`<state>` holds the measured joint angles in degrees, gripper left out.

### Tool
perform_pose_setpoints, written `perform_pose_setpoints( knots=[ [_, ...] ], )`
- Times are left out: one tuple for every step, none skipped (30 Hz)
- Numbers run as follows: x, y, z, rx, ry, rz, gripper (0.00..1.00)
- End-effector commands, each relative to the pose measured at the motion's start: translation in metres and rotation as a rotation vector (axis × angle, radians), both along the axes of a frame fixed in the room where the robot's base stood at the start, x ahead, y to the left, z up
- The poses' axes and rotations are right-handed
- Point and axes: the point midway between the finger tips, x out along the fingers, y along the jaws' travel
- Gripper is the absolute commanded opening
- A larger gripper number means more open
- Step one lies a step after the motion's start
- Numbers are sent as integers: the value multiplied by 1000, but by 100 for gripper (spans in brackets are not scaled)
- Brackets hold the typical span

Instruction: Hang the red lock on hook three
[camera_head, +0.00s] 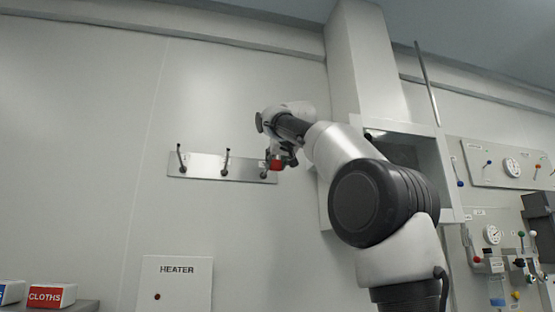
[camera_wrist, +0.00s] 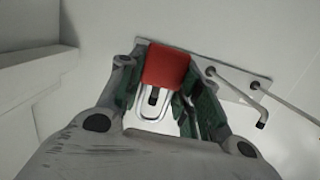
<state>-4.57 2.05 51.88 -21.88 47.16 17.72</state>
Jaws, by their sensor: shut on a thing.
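The red lock (camera_head: 276,165) is at the right end of the hook plate (camera_head: 205,166) in the head view. In the wrist view the red body (camera_wrist: 166,66) sits between the fingers of my gripper (camera_wrist: 157,88), which is shut on it. Its metal shackle (camera_wrist: 143,112) points toward the wrist camera. A dark tip (camera_wrist: 153,97) shows inside the shackle loop; I cannot tell whether it passes through. My gripper (camera_head: 286,157) also shows in the head view. Hook three (camera_head: 264,171), the rightmost, is partly covered beside the lock.
The left hook (camera_head: 181,158) and middle hook (camera_head: 226,162) look empty. An open wall cabinet (camera_head: 446,175) stands right of the plate, behind my arm. A heater box (camera_head: 177,285) is below. Gauge panels (camera_head: 490,165) are at far right. The wall left of the plate is clear.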

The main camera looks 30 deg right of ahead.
Motion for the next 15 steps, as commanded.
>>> perform_pose_setpoints(
  knots=[
    [4,-1,-1,0,0,-1,6],
    [5,-1,-1,0,0,0,6],
    [8,-2,-1,0,0,0,6],
    [10,-2,-1,0,0,0,6],
    [12,-2,-2,0,1,0,6],
    [15,-3,-2,1,1,0,6],
    [16,-3,-2,1,0,0,6],
    [18,-4,-2,1,0,0,6],
    [21,-4,-2,1,1,0,6],
    [23,-5,-3,1,1,0,6],
    [25,-5,-3,1,0,-1,6],
    [27,-6,-3,1,0,-1,6],
    [29,-6,-3,0,0,-1,6],
    [31,-7,-3,0,0,-1,6],
    [34,-7,-4,0,0,-1,6]
  ],
)
